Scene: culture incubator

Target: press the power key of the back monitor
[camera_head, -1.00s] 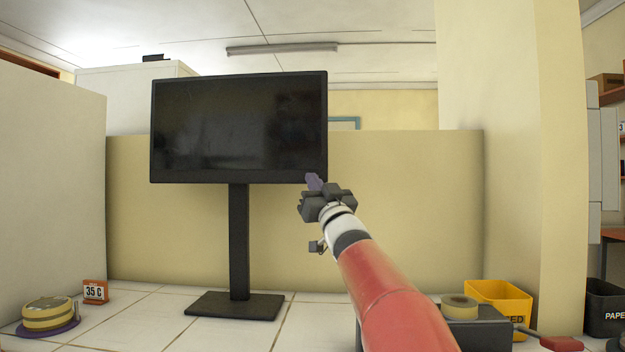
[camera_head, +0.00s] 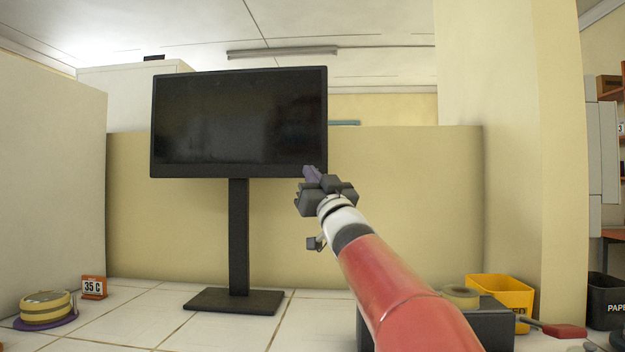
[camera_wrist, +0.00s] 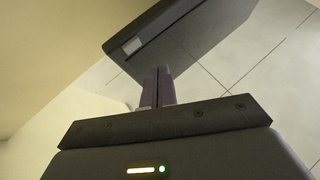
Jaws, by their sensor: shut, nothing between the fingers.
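The back monitor (camera_head: 238,120) is a large dark screen on a black post and flat base. Its screen looks black. My gripper (camera_head: 311,172) is shut and empty, its purple fingertips overlapping the monitor's lower right corner in the head view. In the wrist view the shut purple fingers (camera_wrist: 157,88) point at a dark casing (camera_wrist: 190,40), which seems to be the monitor's edge. A small light grey rectangle (camera_wrist: 132,45) on it, possibly the power key, lies ahead and left of the fingertips. I cannot tell whether the fingers touch the casing.
A low beige partition (camera_head: 400,210) stands behind the monitor. A yellow bin (camera_head: 505,295) and a black bin (camera_head: 605,300) are at the right.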

